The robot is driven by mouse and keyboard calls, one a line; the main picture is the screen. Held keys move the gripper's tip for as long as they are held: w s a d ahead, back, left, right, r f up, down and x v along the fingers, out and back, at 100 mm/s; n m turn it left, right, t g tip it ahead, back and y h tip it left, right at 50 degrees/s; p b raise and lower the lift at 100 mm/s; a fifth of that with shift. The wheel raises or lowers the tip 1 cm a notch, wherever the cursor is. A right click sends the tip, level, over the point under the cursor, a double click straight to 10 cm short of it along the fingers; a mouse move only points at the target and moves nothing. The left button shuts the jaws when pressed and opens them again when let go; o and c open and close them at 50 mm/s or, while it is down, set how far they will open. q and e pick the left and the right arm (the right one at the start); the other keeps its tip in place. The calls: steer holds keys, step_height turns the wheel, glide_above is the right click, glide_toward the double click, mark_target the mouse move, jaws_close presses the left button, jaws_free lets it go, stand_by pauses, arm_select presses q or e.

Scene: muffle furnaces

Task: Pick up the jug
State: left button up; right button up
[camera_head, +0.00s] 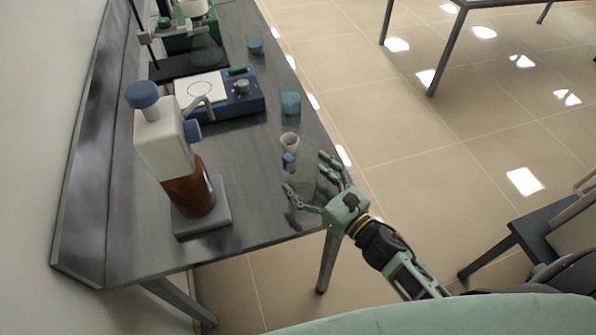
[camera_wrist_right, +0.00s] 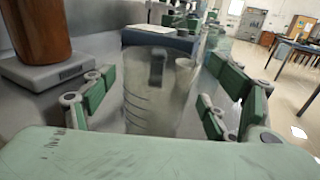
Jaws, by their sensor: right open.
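The jug (camera_head: 302,183) looks like a clear, see-through vessel with measuring lines, standing on the grey bench near its front right corner. It also shows in the right wrist view (camera_wrist_right: 148,105), upright and between the fingers. My right gripper (camera_head: 307,174) is open with its green fingers spread on both sides of the jug. In the right wrist view the gripper (camera_wrist_right: 156,90) shows gaps between the finger pads and the jug's wall. The jug's base is partly hidden by the palm in that view. My left gripper is not in view.
A dispenser bottle with brown liquid (camera_head: 190,190) stands on a grey base (camera_head: 205,222) to the left. A small white cup (camera_head: 290,143) and a blue beaker (camera_head: 290,103) stand behind the jug. A blue stirrer plate (camera_head: 247,105) is farther back.

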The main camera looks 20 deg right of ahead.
mark_target(294, 166)
steer(key=x, duration=0.2)
steer(key=shift+w+a+r, duration=0.2)
steer(key=shift+a+r, duration=0.05)
steer(key=shift+w+a+f, duration=0.1)
steer(key=shift+w+f, duration=0.05)
steer(key=shift+w, duration=0.1)
steer(key=shift+c, duration=0.4)
steer(key=shift+s, duration=0.1)
steer(key=c, duration=1.2)
